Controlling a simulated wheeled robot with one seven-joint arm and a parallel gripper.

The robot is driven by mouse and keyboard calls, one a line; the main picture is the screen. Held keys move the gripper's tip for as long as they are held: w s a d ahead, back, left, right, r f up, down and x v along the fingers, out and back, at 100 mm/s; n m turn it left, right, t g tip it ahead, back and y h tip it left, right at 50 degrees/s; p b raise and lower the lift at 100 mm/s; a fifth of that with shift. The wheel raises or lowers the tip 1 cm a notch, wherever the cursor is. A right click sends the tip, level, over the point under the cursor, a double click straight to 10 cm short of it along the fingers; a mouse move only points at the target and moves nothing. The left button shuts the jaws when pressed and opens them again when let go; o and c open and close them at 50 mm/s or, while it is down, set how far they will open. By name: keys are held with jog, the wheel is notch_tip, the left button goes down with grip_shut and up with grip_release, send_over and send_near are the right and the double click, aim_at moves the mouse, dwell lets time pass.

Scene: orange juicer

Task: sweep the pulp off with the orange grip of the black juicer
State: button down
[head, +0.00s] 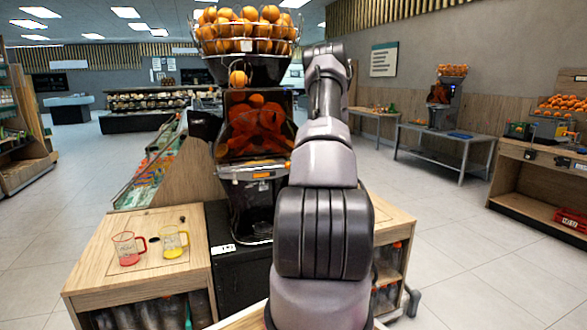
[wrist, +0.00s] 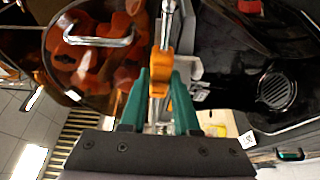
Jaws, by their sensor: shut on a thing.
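The black juicer (head: 225,75) stands in the middle of the head view, with orange parts behind its clear front cover (head: 255,125). A silver bar (head: 240,172) runs across below the cover. In the wrist view the orange grip (wrist: 159,68) sits on a metal rod. My gripper (wrist: 160,88) has green fingers, one on each side of the grip, and is shut on it. In the head view my own arm hides the gripper and most of the grip. I cannot make out any pulp clearly.
A wooden counter (head: 85,272) left of the juicer carries a red-handled jug (head: 128,248) and a yellow jug (head: 173,241). A wire basket of oranges (head: 247,32) tops the juicer. Open floor (head: 455,225) lies to the right, before a metal table (head: 445,138) with another juicer.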

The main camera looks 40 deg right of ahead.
jog(key=c, duration=0.6)
grip_release()
jog(key=shift+c, duration=0.2)
